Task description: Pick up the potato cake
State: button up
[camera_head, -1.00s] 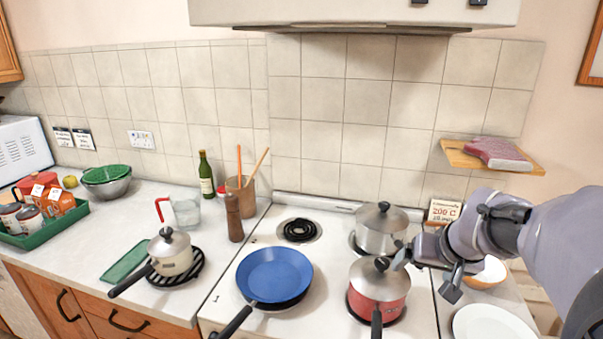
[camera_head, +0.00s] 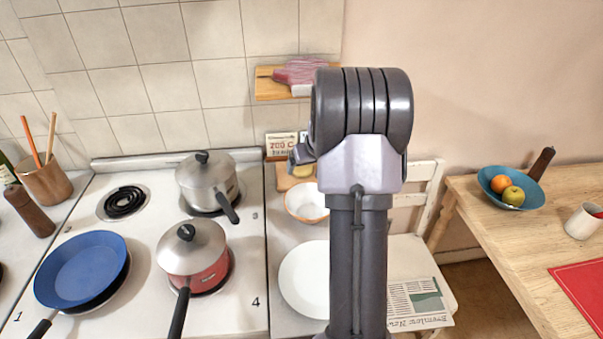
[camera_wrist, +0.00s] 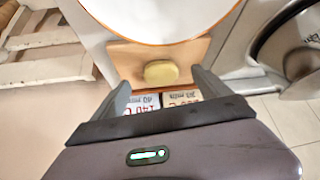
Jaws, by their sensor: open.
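The potato cake is a small yellowish, rounded piece (camera_wrist: 160,72) on a wooden board (camera_wrist: 127,58) in the wrist view. In the head view the potato cake (camera_head: 303,171) shows as a small yellow patch on the board (camera_head: 284,182), partly hidden by my arm. My gripper (camera_wrist: 160,78) is open and empty, with one finger on each side of the cake in the wrist picture. I cannot tell how far above the cake the fingers are. In the head view my arm hides most of the gripper.
A white bowl with an orange rim (camera_wrist: 160,20) stands close to the cake. Small lettered cards (camera_wrist: 143,102) are near the fingers. A white plate (camera_head: 304,280) lies in front of the bowl. The steel pot (camera_head: 206,183) and red saucepan (camera_head: 192,258) stand on the stove at left.

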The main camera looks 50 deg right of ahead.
aim_at(303, 168)
jog(key=w+d+f, duration=0.1)
jog(key=f, duration=0.1)
jog(key=w+d+f+b, duration=0.1)
jog(key=w, duration=0.1)
jog(key=shift+w+d+f, duration=0.1)
jog(key=shift+w+f, duration=0.2)
jog(key=shift+f, duration=0.1)
jog(key=shift+s+r, duration=0.1)
jog(key=c, duration=1.5)
